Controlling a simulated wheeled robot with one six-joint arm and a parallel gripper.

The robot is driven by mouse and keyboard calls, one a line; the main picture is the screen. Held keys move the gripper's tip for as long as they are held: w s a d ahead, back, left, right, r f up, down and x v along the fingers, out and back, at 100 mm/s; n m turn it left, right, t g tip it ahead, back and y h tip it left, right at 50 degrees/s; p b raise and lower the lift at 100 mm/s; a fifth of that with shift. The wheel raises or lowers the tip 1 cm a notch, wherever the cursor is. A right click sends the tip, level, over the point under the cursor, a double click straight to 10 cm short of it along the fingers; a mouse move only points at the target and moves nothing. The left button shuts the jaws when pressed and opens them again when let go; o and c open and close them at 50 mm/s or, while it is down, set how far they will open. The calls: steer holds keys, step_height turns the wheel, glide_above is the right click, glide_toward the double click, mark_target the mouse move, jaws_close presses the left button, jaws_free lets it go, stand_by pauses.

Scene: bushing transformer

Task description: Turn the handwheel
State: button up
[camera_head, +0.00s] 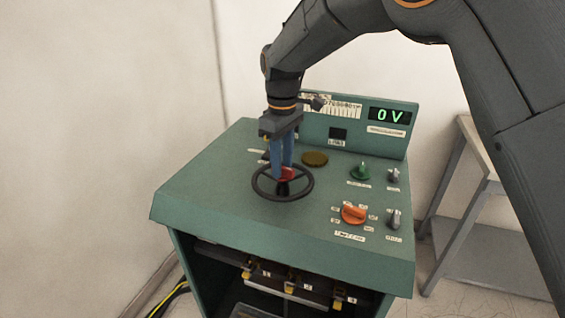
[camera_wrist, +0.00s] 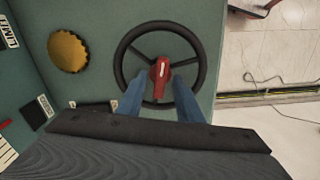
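The handwheel (camera_head: 283,200) is a black spoked wheel lying on the sloped top of the green console. Its rim is nearly whole in the wrist view (camera_wrist: 118,65). A red handle-shaped piece (camera_wrist: 160,72) sits at its centre and also shows in the head view (camera_head: 287,174). My gripper (camera_head: 281,168) points down over the wheel's middle. In the wrist view its blue fingers (camera_wrist: 160,82) are apart, one on each side of the red piece, with gaps visible. Part of the near rim is hidden by the fingers. I cannot tell whether the fingertips touch the wheel.
The console (camera_head: 210,190) carries a green knob (camera_head: 360,172), an orange knob (camera_head: 353,213), grey switches and a brass cap (camera_wrist: 68,51). Its display (camera_head: 390,115) reads 0 V. A grey table (camera_head: 470,245) stands at right; a wall is at left.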

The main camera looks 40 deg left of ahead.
mark_target(283, 166)
steer(key=shift+r+b, duration=1.05)
steer(key=shift+r, duration=2.85)
steer(key=w+d+f+m, duration=0.2)
steer(key=w+d+m, duration=0.1)
steer(key=d, duration=0.8)
steer(key=w+d+f+m, duration=0.2)
steer(key=w+d+m, duration=0.1)
steer(key=d, duration=0.7)
steer(key=w+d+f+m, duration=0.3)
steer(key=d, duration=0.8)
steer(key=s+d+f+m, duration=0.2)
steer(key=s+d, duration=0.3)
steer(key=d, duration=0.3)
steer(key=s+d+f+m, duration=0.3)
steer(key=s+d, duration=0.3)
steer(key=d, duration=0.3)
steer(key=s+d+f+m+t, duration=0.1)
steer(key=s+d+m, duration=0.3)
steer(key=d, duration=0.5)
steer(key=shift+s+f+m, duration=0.4)
steer(key=shift+s+f, duration=0.25)
steer(key=shift+f, duration=0.2)
steer(key=shift+a, duration=0.1)
